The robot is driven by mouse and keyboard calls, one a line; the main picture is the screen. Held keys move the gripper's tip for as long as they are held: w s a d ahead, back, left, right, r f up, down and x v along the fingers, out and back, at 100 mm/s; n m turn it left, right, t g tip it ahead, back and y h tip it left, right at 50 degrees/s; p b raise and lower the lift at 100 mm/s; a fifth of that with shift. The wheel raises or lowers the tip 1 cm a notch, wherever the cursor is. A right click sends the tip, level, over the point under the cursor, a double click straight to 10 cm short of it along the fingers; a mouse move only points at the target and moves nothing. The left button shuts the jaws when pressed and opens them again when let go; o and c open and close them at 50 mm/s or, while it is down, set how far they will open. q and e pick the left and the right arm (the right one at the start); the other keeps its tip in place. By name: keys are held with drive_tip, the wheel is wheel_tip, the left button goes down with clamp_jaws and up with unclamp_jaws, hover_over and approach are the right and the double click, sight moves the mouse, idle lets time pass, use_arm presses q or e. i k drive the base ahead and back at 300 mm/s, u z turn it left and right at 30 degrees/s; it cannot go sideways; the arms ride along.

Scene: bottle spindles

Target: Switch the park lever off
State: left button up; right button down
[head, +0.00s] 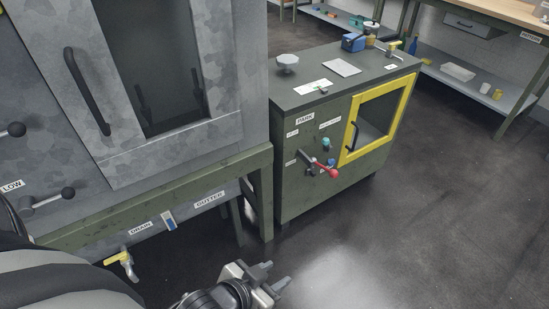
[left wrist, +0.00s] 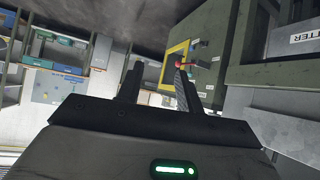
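The park lever (head: 322,168) has a red knob and sticks out from the front of the green cabinet (head: 288,190), below a PARK label (head: 305,119). Its red knob points right and slightly down in the head view. The lever also shows in the left wrist view (left wrist: 185,64), beyond the fingers, with the knob near the right fingertip in the picture. My left gripper (head: 271,277) is low in front of the cabinet, apart from the lever. Its fingers (left wrist: 158,75) are spread with nothing between them. My right gripper is not in view.
A yellow-framed door (head: 345,157) with a dark handle is right of the lever. Small knobs (head: 326,144) sit just above it. A grey machine (head: 150,160) on a green frame stands left, with a yellow drain tap (head: 122,259). The floor (head: 410,230) at right is clear.

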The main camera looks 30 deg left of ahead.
sight(334, 173)
drive_tip(key=u, duration=0.6)
drive_tip(key=i, duration=0.9)
drive_tip(key=u, duration=0.15)
